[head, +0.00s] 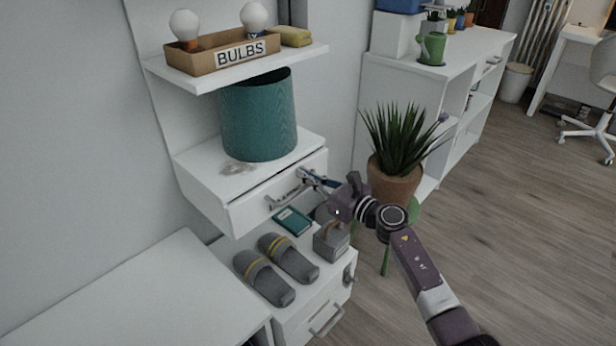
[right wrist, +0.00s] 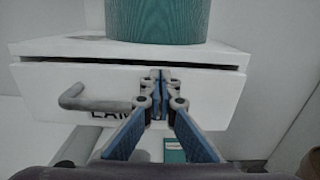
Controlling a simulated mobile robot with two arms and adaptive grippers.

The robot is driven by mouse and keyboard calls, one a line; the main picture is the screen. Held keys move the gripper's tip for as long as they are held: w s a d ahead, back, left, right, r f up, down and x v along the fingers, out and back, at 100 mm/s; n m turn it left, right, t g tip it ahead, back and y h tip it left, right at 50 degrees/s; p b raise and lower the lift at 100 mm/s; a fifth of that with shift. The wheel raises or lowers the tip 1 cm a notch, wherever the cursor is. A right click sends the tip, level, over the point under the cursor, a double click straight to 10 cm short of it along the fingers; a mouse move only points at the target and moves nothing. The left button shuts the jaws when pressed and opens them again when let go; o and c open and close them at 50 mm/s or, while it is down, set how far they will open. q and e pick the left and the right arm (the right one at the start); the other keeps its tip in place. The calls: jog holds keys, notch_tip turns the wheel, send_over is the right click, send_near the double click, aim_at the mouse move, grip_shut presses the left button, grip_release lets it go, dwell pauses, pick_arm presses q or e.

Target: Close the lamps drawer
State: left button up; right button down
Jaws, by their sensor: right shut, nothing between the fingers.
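The lamps drawer (head: 247,213) is the white drawer under the teal lampshade (head: 259,115). A narrow dark gap shows along its top edge, so it stands slightly open. In the right wrist view the drawer front (right wrist: 215,95) fills the middle, with a grey bar handle (right wrist: 85,103) at left and a label partly hidden by my fingers. My right gripper (head: 308,176) is shut and empty, its fingertips (right wrist: 160,78) at the drawer front, right of the handle. Whether they touch it I cannot tell. My left gripper is out of view.
Above is a shelf with a BULBS box (head: 222,55). Below, a lower cabinet top holds grey slippers (head: 288,258), a teal book (head: 293,220) and a grey box (head: 331,241). A potted plant (head: 397,140) stands close behind my right arm. Open floor lies at right.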

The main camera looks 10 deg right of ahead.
jog(key=shift+w+r, duration=0.1)
jog(key=shift+r, duration=0.3)
